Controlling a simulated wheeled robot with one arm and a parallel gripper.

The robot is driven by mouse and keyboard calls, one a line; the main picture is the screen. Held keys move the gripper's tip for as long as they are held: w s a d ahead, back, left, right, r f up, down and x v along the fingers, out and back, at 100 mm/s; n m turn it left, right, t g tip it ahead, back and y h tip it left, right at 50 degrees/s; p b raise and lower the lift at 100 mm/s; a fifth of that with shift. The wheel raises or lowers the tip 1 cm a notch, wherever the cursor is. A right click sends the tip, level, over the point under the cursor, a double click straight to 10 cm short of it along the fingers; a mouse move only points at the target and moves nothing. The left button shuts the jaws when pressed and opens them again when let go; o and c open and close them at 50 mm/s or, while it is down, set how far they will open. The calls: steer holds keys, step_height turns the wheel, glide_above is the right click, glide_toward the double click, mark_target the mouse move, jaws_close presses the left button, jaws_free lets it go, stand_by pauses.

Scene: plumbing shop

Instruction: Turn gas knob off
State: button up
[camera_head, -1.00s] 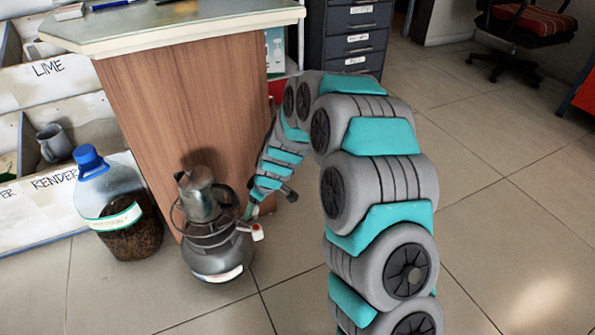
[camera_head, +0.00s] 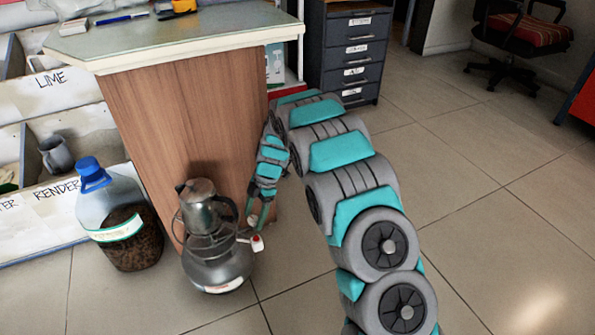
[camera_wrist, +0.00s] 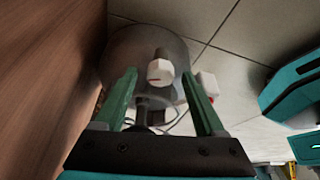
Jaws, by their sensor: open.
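A small grey gas stove (camera_head: 220,272) stands on the floor against the wooden counter, with a dark metal coffee pot (camera_head: 203,212) upright on top. A white knob (camera_head: 257,243) sticks out on its right side. In the wrist view, a white faceted knob (camera_wrist: 160,72) with a small red mark shows between my fingertips, and a second white piece (camera_wrist: 208,82) shows just right of the right finger. My gripper (camera_head: 258,216) is open and points down beside the stove. I cannot tell whether the fingers touch the knob.
The wooden counter (camera_head: 185,125) rises close behind the stove and my gripper. A blue-capped plastic bottle (camera_head: 92,205) stands to the stove's left. A dark drawer cabinet (camera_head: 352,52) is at the back.

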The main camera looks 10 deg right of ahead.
steer(key=shift+r+n+g+p, duration=0.1)
steer(key=shift+n+g+p, duration=0.3)
steer(key=shift+n, duration=0.3)
steer(key=s+v, duration=0.1)
steer(key=v, duration=0.8)
steer(key=s+d+r+m+h+p, duration=0.1)
steer(key=s+d+r+m+p, duration=0.1)
steer(key=s+d+r+m, duration=0.2)
steer(key=s+d+r+m+h+p, duration=0.1)
steer(key=s+d+r+m+p, duration=0.2)
steer(key=s+r+m, duration=0.4)
steer(key=shift+s+d+r+t+p, duration=0.5)
steer(key=shift+s+r, duration=1.15)
steer(key=shift+r, duration=1.7)
